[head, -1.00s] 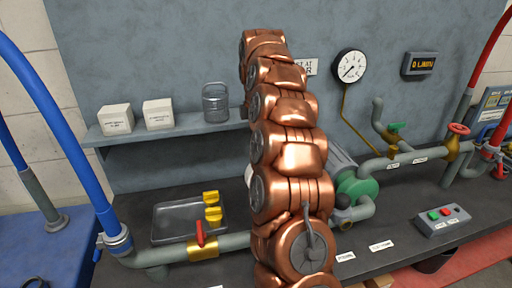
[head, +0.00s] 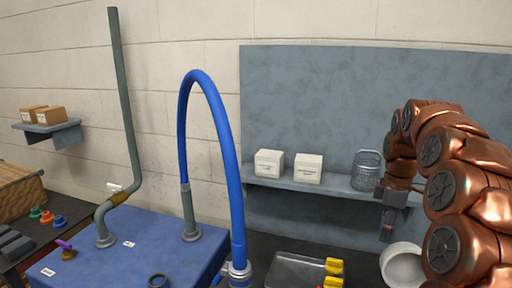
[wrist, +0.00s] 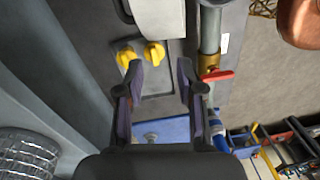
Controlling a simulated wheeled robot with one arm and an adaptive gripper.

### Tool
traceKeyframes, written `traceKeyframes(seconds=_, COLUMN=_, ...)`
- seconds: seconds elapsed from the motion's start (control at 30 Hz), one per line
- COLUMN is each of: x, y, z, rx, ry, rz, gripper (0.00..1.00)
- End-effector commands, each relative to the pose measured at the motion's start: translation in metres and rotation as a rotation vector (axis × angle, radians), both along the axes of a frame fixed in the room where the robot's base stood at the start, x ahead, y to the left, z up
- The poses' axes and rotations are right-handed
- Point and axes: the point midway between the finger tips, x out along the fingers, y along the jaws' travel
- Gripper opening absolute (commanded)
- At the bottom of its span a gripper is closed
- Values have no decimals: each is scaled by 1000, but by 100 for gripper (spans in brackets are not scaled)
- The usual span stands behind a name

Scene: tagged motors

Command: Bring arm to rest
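My copper-coloured arm (head: 460,185) rises at the right of the head view and bends over towards the wall shelf. My gripper (head: 388,236) hangs from its end, pointing down in front of the shelf. In the wrist view the two dark fingers of my gripper (wrist: 160,78) are spread apart with nothing between them. A white round, cup-like thing (head: 402,266) is just below and right of the gripper in the head view.
The shelf (head: 300,188) holds two white boxes (head: 308,168) and a wire basket (head: 368,170). A blue hose (head: 232,170) arches up at the left beside a blue table (head: 165,255).

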Motion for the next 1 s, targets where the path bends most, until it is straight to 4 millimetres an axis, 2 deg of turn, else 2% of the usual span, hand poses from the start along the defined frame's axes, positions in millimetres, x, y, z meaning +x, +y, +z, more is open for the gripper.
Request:
traceKeyframes(seconds=0.03, x=-10, y=13, z=3, rx=0, ry=2, rz=-22, gripper=37)
traceKeyframes(seconds=0.2, x=-43, y=48, z=7, rx=-6, ry=12, rz=-122, gripper=37)
traceKeyframes(seconds=0.5, x=-115, y=99, z=0, rx=-33, ry=39, rz=-326, gripper=37)
traceKeyframes(seconds=0.7, x=-169, y=123, z=-12, rx=-59, ry=58, rz=-483, gripper=37)
traceKeyframes(seconds=1.0, x=-254, y=145, z=-42, rx=-109, ry=81, rz=-750, gripper=37)
